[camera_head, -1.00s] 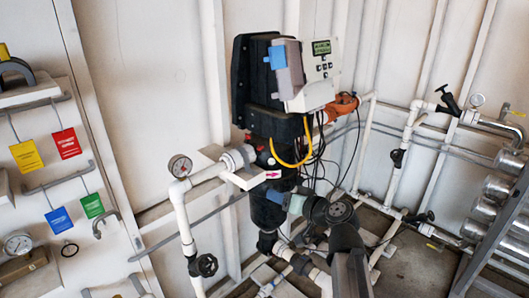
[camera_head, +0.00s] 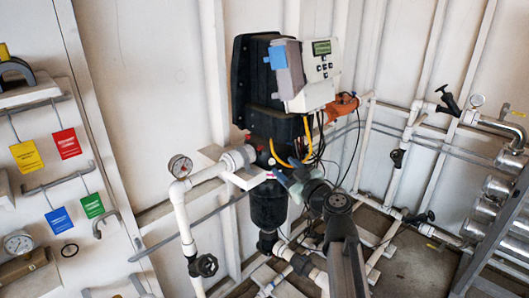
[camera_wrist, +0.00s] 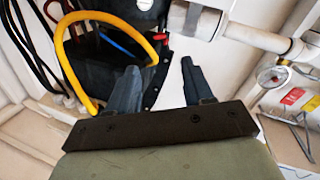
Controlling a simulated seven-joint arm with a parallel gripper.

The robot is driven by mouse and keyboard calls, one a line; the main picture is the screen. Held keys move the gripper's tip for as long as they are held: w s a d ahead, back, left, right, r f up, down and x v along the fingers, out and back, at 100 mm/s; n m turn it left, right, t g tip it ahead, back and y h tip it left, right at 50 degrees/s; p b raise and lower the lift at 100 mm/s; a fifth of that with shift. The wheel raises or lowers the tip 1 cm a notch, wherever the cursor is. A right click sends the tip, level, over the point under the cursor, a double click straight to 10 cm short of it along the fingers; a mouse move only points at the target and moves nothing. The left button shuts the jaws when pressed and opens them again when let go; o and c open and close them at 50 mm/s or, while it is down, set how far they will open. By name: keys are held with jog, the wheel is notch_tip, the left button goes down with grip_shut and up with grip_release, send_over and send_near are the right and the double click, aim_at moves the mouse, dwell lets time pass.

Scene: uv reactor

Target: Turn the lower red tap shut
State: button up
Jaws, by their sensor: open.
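A small red tap (camera_wrist: 158,37) shows in the wrist view on the dark reactor body, just past my fingertips and between them from side to side. In the head view my gripper (camera_head: 280,176) is near the reactor's middle, partly hidden by my arm. I see no clear contact with the tap.
A yellow hose (camera_wrist: 62,50) loops beside the left finger in the wrist view, with black cables nearby. A white pipe (camera_wrist: 260,38) runs off to the right towards a gauge (camera_wrist: 272,74). The grey control box (camera_head: 308,75) sits above.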

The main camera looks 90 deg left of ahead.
aim_at(262, 149)
jog(key=x, duration=1.2)
jog(key=shift+s+a, duration=0.1)
jog(key=shift+a, duration=0.15)
jog(key=shift+c, duration=0.3)
grip_shut()
